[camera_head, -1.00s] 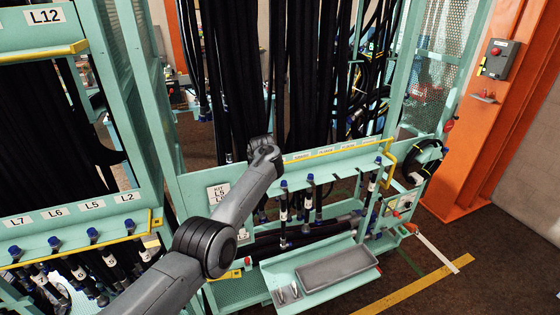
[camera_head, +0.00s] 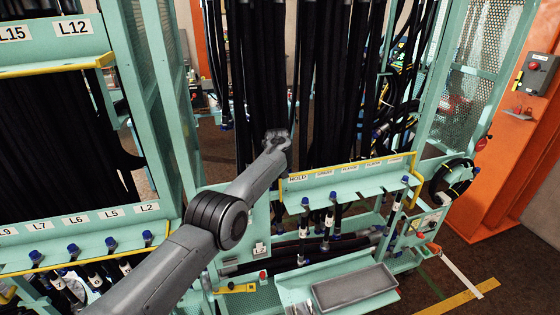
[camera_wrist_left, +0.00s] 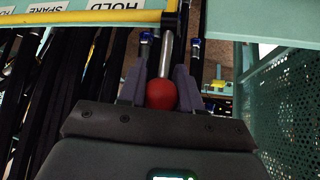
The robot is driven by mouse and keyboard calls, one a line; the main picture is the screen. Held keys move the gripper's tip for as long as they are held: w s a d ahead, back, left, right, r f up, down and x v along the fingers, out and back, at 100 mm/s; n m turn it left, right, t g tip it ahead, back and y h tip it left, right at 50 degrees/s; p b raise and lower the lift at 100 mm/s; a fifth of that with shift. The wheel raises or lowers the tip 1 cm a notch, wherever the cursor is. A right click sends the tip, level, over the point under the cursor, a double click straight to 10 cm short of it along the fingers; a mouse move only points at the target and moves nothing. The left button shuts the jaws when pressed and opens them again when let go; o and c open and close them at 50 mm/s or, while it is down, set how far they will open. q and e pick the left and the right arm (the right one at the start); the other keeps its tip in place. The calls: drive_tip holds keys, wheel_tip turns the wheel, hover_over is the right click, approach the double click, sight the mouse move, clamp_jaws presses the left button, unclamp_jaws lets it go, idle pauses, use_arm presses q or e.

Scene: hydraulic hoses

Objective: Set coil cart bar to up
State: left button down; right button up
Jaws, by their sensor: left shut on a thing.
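The coil cart's long yellow bar (camera_head: 348,167) runs along its label row, which reads HOLD at the left end. In the left wrist view the yellow bar (camera_wrist_left: 80,17) crosses the top, and a metal rod (camera_wrist_left: 167,52) runs from its end to a red knob (camera_wrist_left: 161,94). My left gripper (camera_head: 277,138) is near the bar's left end, in front of the hanging black hoses. In the left wrist view its fingers (camera_wrist_left: 158,88) are shut on the red knob from both sides. The head view does not show the knob. My right gripper is in neither view.
A green hose rack (camera_head: 95,232) with a yellow rail stands at the left. A grey tray (camera_head: 355,288) sits low on the cart's front. Capped hose ends (camera_head: 329,216) hang under the label row. An orange column (camera_head: 505,160) stands at the right.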

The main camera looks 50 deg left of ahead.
use_arm(q)
drive_tip(key=shift+s+f, duration=0.1)
drive_tip(key=shift+f, duration=0.2)
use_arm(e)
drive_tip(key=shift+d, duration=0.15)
use_arm(q)
drive_tip(key=c, duration=1.2)
unclamp_jaws()
drive_tip(key=o, duration=0.4)
drive_tip(key=shift+d, duration=0.15)
drive_tip(key=shift+r, duration=0.1)
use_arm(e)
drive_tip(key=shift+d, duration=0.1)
use_arm(q)
drive_tip(key=shift+r, duration=0.1)
